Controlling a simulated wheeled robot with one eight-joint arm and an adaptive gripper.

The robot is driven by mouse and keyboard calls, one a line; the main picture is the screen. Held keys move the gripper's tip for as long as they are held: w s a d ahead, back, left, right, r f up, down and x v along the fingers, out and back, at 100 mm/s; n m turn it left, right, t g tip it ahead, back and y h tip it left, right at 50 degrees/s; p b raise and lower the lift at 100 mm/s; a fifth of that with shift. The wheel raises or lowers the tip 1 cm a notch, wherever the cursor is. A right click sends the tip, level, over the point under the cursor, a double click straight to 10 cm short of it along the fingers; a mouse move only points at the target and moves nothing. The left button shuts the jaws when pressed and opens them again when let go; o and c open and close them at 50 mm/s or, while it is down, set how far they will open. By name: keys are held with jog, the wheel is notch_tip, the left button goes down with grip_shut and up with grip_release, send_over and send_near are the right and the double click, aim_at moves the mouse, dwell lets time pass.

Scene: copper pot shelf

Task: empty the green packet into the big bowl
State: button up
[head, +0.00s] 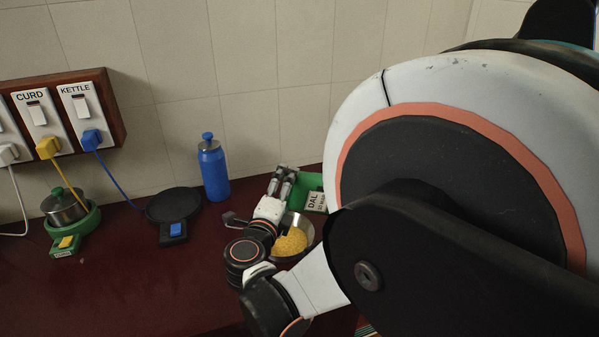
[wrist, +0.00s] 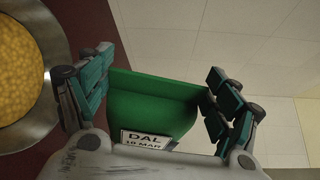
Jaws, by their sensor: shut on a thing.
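My gripper (head: 283,181) is shut on the green packet (wrist: 152,100), with one finger on each side of it in the wrist view (wrist: 158,78). The packet has a white label reading DAL (wrist: 146,139); it also shows in the head view (head: 305,181), partly hidden behind my arm. A steel bowl (head: 306,225) holds a heap of yellow grains (head: 290,242) just in front of the packet. Its rim shows at the left of the wrist view (wrist: 52,45), apart from the packet. Whether grains remain inside the packet cannot be seen.
A blue bottle (head: 213,170) stands by the wall. Left of it are a black round plate (head: 172,203) with a blue-plugged cord and a small steel pot (head: 64,207) on a green base. A switchboard (head: 58,112) is on the wall. The front left counter is clear.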

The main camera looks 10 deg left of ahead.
notch_tip(320, 180, up, 12)
jog(key=m+g+y+p, duration=0.3)
jog(key=m+y+p, duration=0.1)
jog(key=m+p, duration=0.6)
jog(key=shift+a+m, duration=0.2)
jog(key=shift+m, duration=0.9)
jog(key=shift+s, duration=0.15)
